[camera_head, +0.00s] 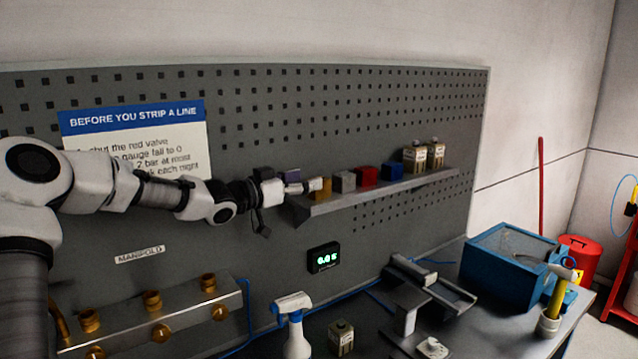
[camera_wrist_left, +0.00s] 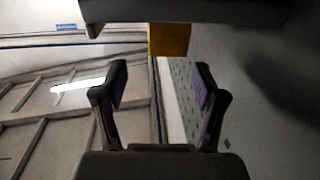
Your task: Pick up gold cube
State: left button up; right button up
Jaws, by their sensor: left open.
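The gold cube (camera_head: 320,188) sits at the near left end of a narrow grey shelf (camera_head: 375,194) on the pegboard. My left gripper (camera_head: 294,188) is just left of it in the head view and partly covers it. In the left wrist view the gold cube (camera_wrist_left: 169,40) shows beyond the fingertips, nearer the right finger's side. The left gripper (camera_wrist_left: 157,85) is open, with nothing between its fingers. A dark shape at the top hides part of the cube. My right gripper is not in view.
A grey cube (camera_head: 343,181), a red cube (camera_head: 366,176), a blue cube (camera_head: 392,171) and two small cans (camera_head: 424,156) stand along the shelf. Below are a brass-fitted manifold (camera_head: 150,318), a spray bottle (camera_head: 293,325) and a blue bin (camera_head: 508,268).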

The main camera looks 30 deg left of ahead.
pick_arm(q)
jog(key=w, duration=0.1)
jog(key=w+f+p, duration=0.1)
jog(key=w, duration=0.3)
jog(key=shift+d+f+p, duration=0.2)
jog(key=shift+f+p, duration=0.05)
jog(key=shift+p, duration=0.05)
jog(key=shift+w+a+f, duration=0.1)
jog(key=shift+w+f, duration=0.05)
jog(key=shift+w, duration=0.1)
jog(key=shift+s+d+r, duration=0.25)
jog(key=shift+s, duration=0.1)
jog(key=shift+c, duration=1)
jog(key=shift+s+d+r, duration=0.1)
jog(key=shift+s+r, duration=0.05)
jog(key=shift+s, duration=0.05)
jog(key=c, duration=1.1)
jog(key=shift+w, duration=0.1)
grip_shut()
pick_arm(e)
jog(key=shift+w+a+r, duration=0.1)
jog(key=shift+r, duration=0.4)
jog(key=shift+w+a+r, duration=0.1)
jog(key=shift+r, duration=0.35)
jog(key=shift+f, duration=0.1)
